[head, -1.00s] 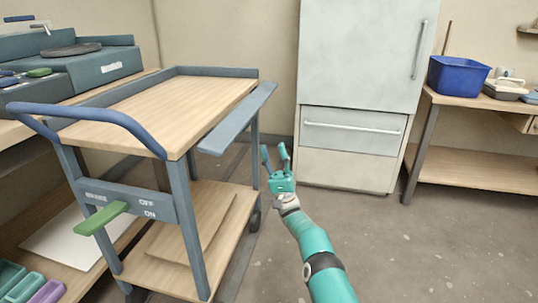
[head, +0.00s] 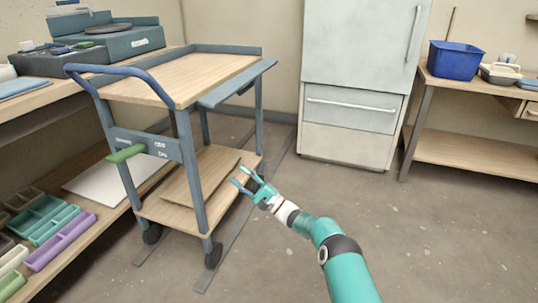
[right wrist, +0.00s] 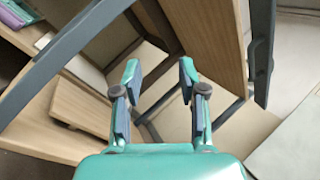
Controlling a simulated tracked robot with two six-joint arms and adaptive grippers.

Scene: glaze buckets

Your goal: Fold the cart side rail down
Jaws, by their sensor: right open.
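The cart (head: 196,77) has a wooden top, grey-blue frame and blue push handle. My left gripper is not in view.
A green brake lever (head: 126,153) sticks out at the cart's near end. A workbench with trays (head: 62,238) stands at the left. A fridge (head: 355,75) is behind, and a side table with a blue bucket (head: 455,60) at the right. The floor right of the cart is clear.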

